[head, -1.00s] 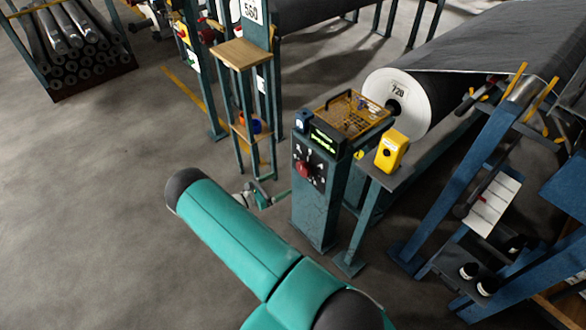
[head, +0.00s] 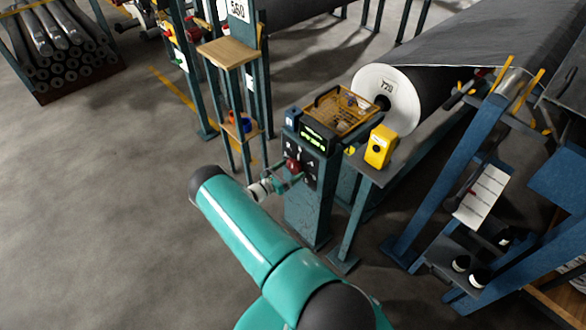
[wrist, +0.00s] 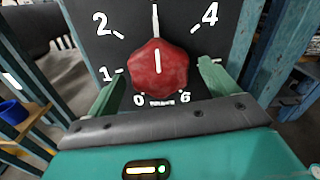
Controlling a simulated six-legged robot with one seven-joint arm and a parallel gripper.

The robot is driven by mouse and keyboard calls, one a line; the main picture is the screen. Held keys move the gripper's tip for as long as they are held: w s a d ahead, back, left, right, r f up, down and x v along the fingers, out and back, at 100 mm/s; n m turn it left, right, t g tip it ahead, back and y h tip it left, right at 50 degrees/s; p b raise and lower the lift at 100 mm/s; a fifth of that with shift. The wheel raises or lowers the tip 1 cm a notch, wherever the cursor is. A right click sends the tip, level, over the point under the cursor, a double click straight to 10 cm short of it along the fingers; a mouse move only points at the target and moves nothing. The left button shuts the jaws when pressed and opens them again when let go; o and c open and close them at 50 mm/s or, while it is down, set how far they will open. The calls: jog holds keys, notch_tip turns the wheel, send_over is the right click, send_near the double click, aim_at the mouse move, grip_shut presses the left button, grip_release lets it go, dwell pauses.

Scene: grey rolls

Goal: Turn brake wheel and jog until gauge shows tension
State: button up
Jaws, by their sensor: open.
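The brake wheel is a red knob (head: 293,166) on the dark face of a teal console. In the wrist view the knob (wrist: 158,68) sits inside a dial numbered from 0 to 6, its white line upright between 2 and 4. My gripper (head: 287,182) is in front of it; in the wrist view its open green fingers (wrist: 160,85) stand left and right of the knob's lower part. I cannot tell if they touch it. A display (head: 317,137) with green writing tops the console. A yellow box (head: 380,147) with a black button stands to its right.
A wire basket (head: 342,108) sits behind the display. A wooden-topped stand (head: 228,53) holding a blue cup (head: 241,124) is left of the console. Blue frames (head: 440,170) crowd the right.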

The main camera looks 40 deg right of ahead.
jog(key=shift+d, duration=0.95)
jog(key=c, duration=1)
jog(key=shift+m, duration=0.3)
jog(key=m, duration=0.5)
jog(key=shift+w, duration=0.1)
jog(key=m, duration=0.6)
jog(key=shift+a, duration=0.1)
